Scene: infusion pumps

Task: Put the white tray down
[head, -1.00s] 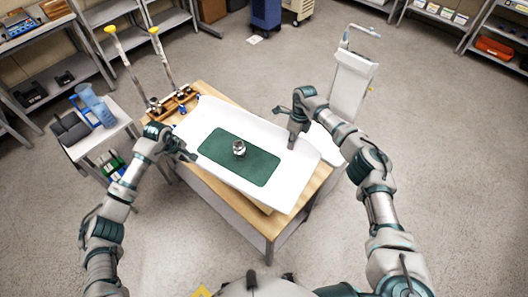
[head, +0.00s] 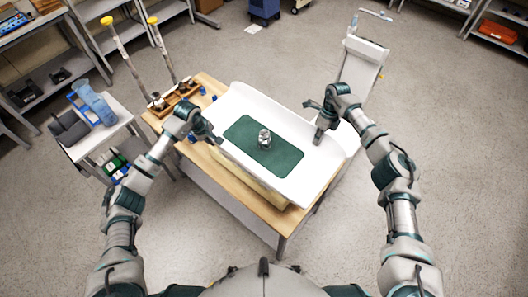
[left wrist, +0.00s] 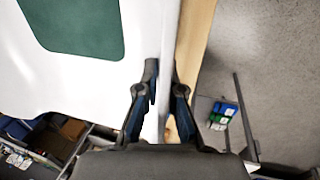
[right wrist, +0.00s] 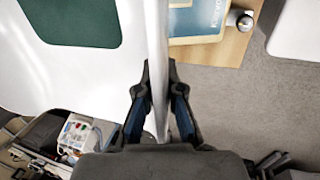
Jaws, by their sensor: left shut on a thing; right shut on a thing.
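The white tray (head: 236,97) with a green mat (head: 246,131) is held between my two grippers over the wooden table. A silver metal part (head: 264,139) stands on the mat. My left gripper (head: 216,137) is shut on the tray's left rim, which also shows between its fingers in the left wrist view (left wrist: 165,85). My right gripper (head: 320,136) is shut on the opposite rim, seen in the right wrist view (right wrist: 158,85). Whether the tray's underside touches anything below is hidden.
The wooden table (head: 262,218) lies under the tray. A wooden rack (head: 176,97) with yellow-topped poles stands at its back left. A side cart (head: 108,135) with a blue jug (head: 95,105) is at left. A white chair-like object (head: 360,65) stands behind right.

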